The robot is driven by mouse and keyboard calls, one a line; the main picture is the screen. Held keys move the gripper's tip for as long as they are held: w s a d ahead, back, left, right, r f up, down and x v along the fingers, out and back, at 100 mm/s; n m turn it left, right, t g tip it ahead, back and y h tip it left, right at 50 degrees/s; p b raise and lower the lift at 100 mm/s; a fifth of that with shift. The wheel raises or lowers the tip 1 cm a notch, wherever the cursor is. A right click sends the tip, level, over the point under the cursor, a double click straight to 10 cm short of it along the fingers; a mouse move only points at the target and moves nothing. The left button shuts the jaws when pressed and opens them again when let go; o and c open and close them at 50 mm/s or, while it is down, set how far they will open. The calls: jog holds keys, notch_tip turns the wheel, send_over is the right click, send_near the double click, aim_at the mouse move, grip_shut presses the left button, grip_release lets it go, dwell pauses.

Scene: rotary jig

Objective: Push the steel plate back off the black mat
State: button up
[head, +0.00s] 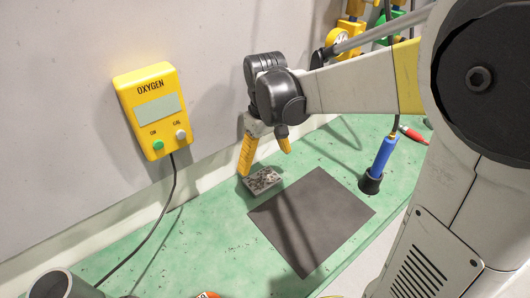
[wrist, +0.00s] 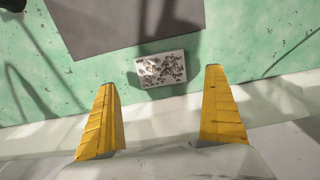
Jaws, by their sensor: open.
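The steel plate (head: 262,181) is a small grey block with a speckled top. It lies on the green bench just behind the back edge of the black mat (head: 322,228), toward the wall. In the wrist view the plate (wrist: 161,69) shows whole, with a narrow strip of green between it and the mat (wrist: 100,22). My gripper (head: 265,161) is open and empty, with yellow fingers spread. It is above the plate on its wall side, and in the wrist view the plate lies between and beyond the fingertips. I see no contact.
A yellow oxygen meter (head: 152,110) hangs on the wall, its cable running down to the bench. A blue-handled tool (head: 382,158) stands in a dark holder right of the mat. A grey cylinder (head: 62,286) is at the lower left. The bench left of the plate is mostly clear.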

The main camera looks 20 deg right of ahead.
jog(key=shift+r, duration=1.35)
